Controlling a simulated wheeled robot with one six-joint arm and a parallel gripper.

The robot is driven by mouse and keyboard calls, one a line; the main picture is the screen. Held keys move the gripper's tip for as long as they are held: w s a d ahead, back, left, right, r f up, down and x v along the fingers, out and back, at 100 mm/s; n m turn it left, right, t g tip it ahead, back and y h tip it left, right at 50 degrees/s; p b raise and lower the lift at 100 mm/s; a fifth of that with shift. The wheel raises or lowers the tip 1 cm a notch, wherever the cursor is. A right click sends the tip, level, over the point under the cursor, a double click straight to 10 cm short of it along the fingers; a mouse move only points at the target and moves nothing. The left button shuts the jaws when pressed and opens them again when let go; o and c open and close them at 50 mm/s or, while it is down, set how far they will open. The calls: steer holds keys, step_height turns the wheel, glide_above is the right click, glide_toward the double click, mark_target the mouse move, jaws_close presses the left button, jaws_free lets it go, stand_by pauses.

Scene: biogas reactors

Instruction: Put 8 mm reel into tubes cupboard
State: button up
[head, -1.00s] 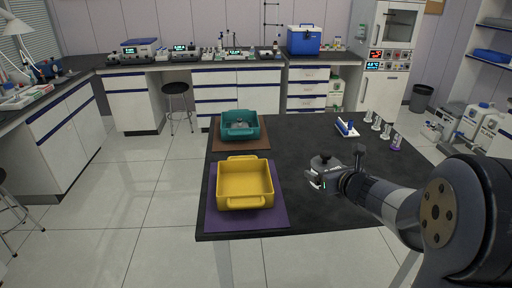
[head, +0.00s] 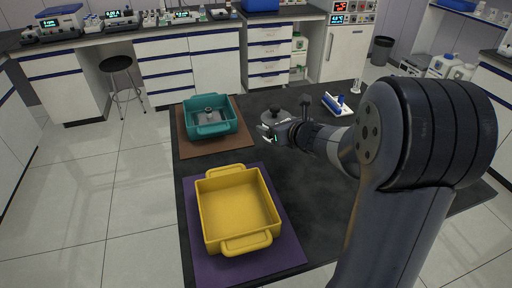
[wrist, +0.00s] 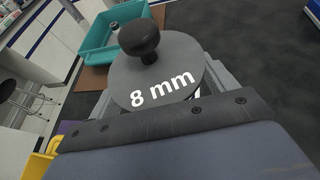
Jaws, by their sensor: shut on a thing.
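The 8 mm reel (wrist: 158,72) is a grey disc with a black knob and white "8 mm" lettering, close up in the wrist view. In the head view the reel (head: 276,116) shows small above the dark table. My gripper (head: 270,136) is shut on it and holds it to the right of the teal bin. The gripper's two fingers show partly at either side of the disc in the wrist view. White cabinets with blue trim (head: 190,75) stand along the back; I cannot tell which, if any, is the tubes cupboard.
The teal bin (head: 222,130) holds a grey object (head: 208,116) and sits on a brown mat. An empty yellow bin (head: 265,237) sits on a purple mat (head: 205,262). A blue and white rack (head: 336,104) is at the table's far right. Floor left of the table is open.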

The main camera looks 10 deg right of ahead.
mark_target(275, 158)
step_height(275, 158, down, 8)
steer(key=shift+r+b, duration=0.1)
steer(key=shift+b, duration=0.6)
steer(key=shift+f+b, duration=0.25)
steer(key=shift+b, duration=0.05)
steer(key=o, duration=1.1)
steer(key=shift+r, duration=0.1)
